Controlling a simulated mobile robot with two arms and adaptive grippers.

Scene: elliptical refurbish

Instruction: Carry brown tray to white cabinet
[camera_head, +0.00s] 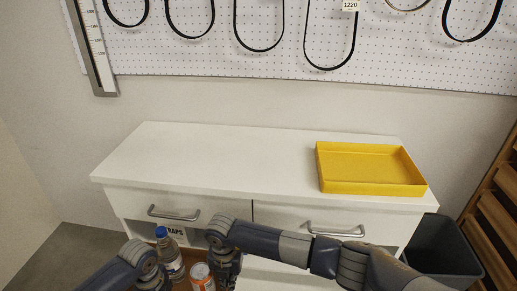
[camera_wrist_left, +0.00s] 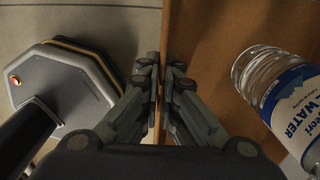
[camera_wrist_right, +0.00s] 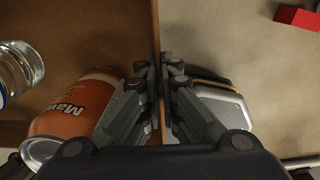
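The brown tray (camera_wrist_left: 215,35) has its wall between the fingers of my left gripper (camera_wrist_left: 160,88), which is shut on it. My right gripper (camera_wrist_right: 160,90) is shut on another wall of the tray, which also shows in the right wrist view (camera_wrist_right: 90,30). A water bottle (camera_head: 169,254) and an orange can (camera_head: 202,277) are in the tray; in the head view my arms hide most of it. The white cabinet (camera_head: 220,160) stands ahead, beyond the tray, with two drawer handles on its front.
A yellow tray (camera_head: 370,189) sits on the right part of the cabinet top; the left and middle are clear. A dark bin (camera_head: 440,245) and wooden slats (camera_head: 495,215) stand at the right. A pegboard (camera_head: 210,58) with black belts hangs behind. A red block (camera_wrist_right: 297,16) shows in the right wrist view.

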